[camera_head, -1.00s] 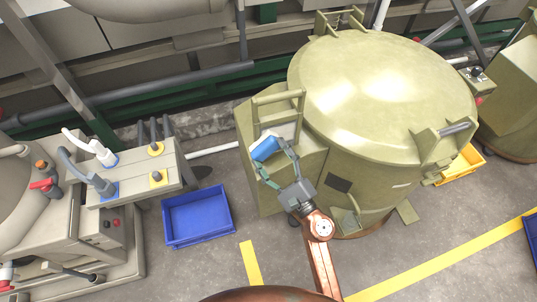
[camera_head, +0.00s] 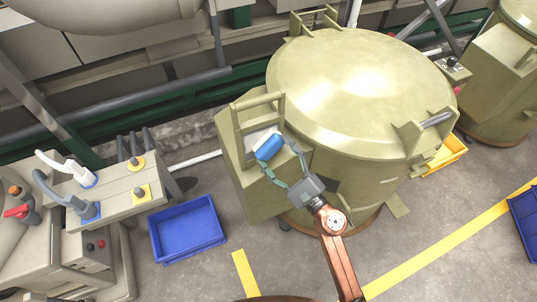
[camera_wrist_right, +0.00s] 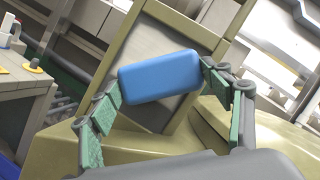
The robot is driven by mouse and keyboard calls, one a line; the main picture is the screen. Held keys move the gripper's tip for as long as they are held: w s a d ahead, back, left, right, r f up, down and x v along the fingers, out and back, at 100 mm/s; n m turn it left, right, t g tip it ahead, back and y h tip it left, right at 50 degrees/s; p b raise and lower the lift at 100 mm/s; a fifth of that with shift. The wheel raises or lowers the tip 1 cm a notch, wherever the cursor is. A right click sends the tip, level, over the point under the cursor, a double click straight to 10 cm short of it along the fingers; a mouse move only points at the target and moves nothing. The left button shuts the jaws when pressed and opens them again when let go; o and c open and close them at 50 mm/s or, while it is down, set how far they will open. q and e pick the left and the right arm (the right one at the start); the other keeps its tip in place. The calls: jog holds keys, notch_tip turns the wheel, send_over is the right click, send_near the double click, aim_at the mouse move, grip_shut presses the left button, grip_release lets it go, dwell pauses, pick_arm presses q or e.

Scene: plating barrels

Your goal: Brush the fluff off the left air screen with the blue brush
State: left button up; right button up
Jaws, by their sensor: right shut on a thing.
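The blue brush (camera_head: 269,147) is a rounded block held between the fingertips of my right gripper (camera_head: 279,158). It also shows in the right wrist view (camera_wrist_right: 158,76), with a finger at each end. The left air screen (camera_head: 257,136) is a grey panel in an olive frame on the box at the drum's left side. In the wrist view the screen (camera_wrist_right: 150,112) lies right behind the brush, which covers its middle. I cannot tell whether the brush touches it. I cannot make out fluff on the visible part. My left gripper is out of view.
The large olive drum (camera_head: 360,85) stands right of the screen. A blue crate (camera_head: 187,228) sits on the floor to the left, near a grey bench (camera_head: 120,190) with hoses. A yellow crate (camera_head: 446,153) is at the drum's right. The floor in front is clear.

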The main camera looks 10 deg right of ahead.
jog(key=shift+w+d+b, duration=0.3)
jog(key=shift+d, duration=0.6)
jog(key=shift+w+d+b, duration=0.25)
jog(key=shift+d+b, duration=0.05)
jog(key=shift+d, duration=0.55)
jog(key=shift+w, duration=0.1)
jog(key=shift+a, duration=0.1)
jog(key=shift+s+a+p, duration=0.15)
jog(key=shift+s+a, duration=0.45)
jog(key=shift+a, duration=1.1)
jog(key=shift+s+a+p, duration=0.2)
jog(key=shift+s+a, duration=0.35)
jog(key=shift+a, duration=1.2)
jog(key=shift+s+a+p, duration=0.15)
jog(key=shift+s+a, duration=0.45)
jog(key=shift+a, duration=1.1)
jog(key=shift+r+p, duration=0.75)
jog(key=shift+r, duration=0.25)
jog(key=shift+w+d+f, duration=0.2)
jog(key=shift+d, duration=0.25)
pick_arm(q)
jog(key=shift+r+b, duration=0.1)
jog(key=shift+b, duration=0.45)
pick_arm(e)
jog(key=shift+w+d, duration=0.25)
jog(key=shift+d, duration=0.5)
jog(key=shift+w+d, duration=0.2)
jog(key=shift+d, duration=0.55)
